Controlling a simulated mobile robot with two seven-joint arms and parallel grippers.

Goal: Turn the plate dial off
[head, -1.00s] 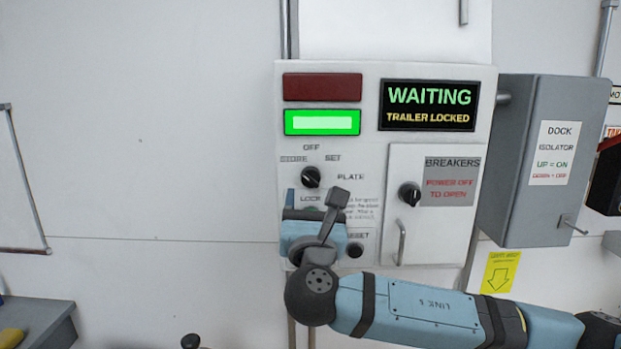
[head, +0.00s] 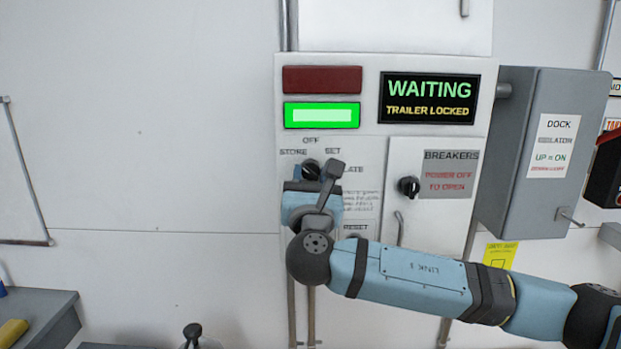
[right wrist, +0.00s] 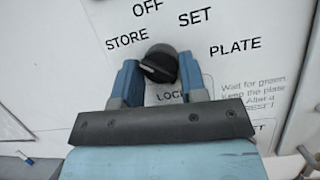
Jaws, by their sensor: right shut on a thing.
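The plate dial (head: 310,168) is a round black knob on the white control panel, ringed by the words OFF, SET, STORE and PLATE. My right gripper (head: 312,186) is at the dial from below and partly hides it in the head view. In the right wrist view the dial (right wrist: 158,63) sits between the two blue fingers of my right gripper (right wrist: 160,72), which is shut on it. I cannot tell for sure which word its pointer faces. My left gripper is not in view.
A lit green lamp (head: 322,115) sits below a dark red lamp (head: 322,79). The display (head: 430,99) reads WAITING, TRAILER LOCKED. A breaker door (head: 432,230) with its own knob (head: 409,187) and a grey dock isolator box (head: 520,200) stand to the right.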

